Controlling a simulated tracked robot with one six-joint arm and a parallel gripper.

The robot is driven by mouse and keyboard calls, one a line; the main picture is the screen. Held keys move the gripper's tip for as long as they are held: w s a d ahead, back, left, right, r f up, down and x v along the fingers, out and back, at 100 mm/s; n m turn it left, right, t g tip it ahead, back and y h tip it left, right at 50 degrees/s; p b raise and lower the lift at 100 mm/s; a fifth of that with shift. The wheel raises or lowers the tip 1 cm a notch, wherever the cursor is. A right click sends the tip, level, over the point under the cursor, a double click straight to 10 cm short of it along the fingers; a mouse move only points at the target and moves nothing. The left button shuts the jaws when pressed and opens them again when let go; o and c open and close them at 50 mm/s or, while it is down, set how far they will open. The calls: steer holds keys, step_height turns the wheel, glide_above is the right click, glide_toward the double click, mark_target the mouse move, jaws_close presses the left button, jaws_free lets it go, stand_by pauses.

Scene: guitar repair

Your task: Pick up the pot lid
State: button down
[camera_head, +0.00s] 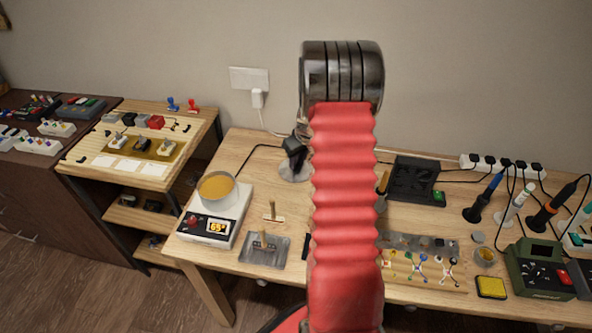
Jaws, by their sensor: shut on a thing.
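The pot (232,194) stands uncovered on a white heater with a lit display, and amber liquid shows inside it. A round grey disc, which looks like the pot lid (287,172), shows just left of my red arm. My dark gripper (294,158) is partly hidden behind the arm. It appears shut on the top of the lid, to the right of and behind the pot. The lid's right side is hidden, and I cannot tell its exact height above the table.
A metal tray (277,254) with a wooden-handled tool lies in front. Right of my arm are a black stand (413,182), soldering irons, a green station (540,270) and a yellow sponge (491,287). A parts shelf (195,138) stands left. Cables run along the wall.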

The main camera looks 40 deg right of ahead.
stand_by(0.3)
step_height(320, 180, up, 10)
stand_by(0.5)
steer(key=shift+a, duration=0.1)
stand_by(0.5)
